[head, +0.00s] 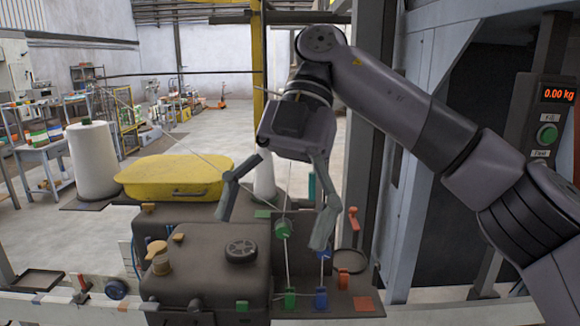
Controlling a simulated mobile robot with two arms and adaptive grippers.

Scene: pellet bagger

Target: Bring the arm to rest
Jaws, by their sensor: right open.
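My right arm (405,105) reaches in from the right and bends down at the upper middle. My right gripper (278,218) hangs from it with its two fingers spread wide and nothing between them. It is in front of the sewing machine's upright guides and a green knob (283,229). I cannot tell whether either finger touches the machine. My left gripper is not in the picture.
A dark grey sewing machine (205,275) with a yellow cover (175,177) stands below. A white thread cone (92,160) is at left. At right, a control panel (540,125) reads 0.00 kg beside a grey frame (412,200). Open floor lies behind.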

